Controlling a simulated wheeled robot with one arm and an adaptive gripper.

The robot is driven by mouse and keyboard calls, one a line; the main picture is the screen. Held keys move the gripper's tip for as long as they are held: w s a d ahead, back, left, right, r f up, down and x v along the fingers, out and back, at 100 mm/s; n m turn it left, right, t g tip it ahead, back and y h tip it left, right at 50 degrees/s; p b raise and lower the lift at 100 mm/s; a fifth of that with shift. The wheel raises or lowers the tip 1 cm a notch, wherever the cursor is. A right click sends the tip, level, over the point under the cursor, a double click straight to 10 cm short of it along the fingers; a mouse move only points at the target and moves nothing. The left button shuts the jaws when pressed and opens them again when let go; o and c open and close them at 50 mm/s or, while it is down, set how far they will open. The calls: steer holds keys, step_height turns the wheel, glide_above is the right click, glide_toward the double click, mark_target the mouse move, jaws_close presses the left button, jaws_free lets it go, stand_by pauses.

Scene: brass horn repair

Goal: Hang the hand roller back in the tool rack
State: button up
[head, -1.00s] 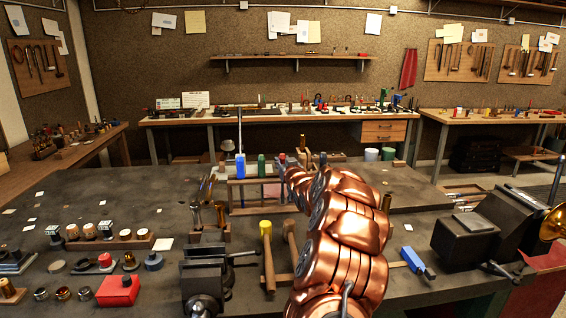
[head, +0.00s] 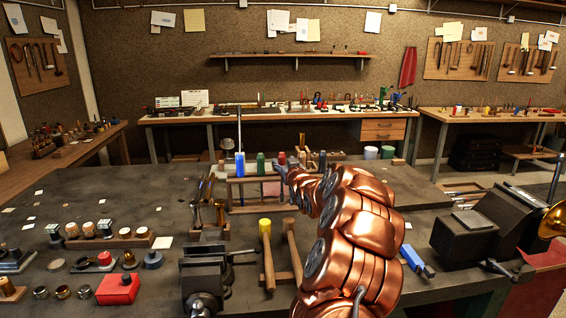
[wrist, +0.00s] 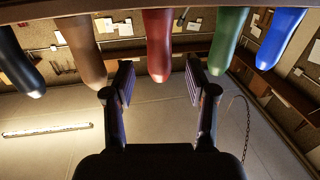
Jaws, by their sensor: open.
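The wooden tool rack (head: 256,180) stands on the bench, with several handled tools upright in a row. My gripper (head: 283,171) is at the rack by the red handle. In the wrist view my gripper (wrist: 160,82) is open and empty, with the red handle (wrist: 158,45) above and between its fingertips, apart from both. I cannot tell which handle is the hand roller's.
A bench vise (head: 205,270) stands front left, a red box (head: 118,289) farther left. A blue tool (head: 416,262) lies right of my arm. The bench's left rear is fairly clear.

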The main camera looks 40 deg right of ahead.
steer(key=v, duration=0.9)
steer(key=shift+s+f, duration=0.1)
stand_by(0.6)
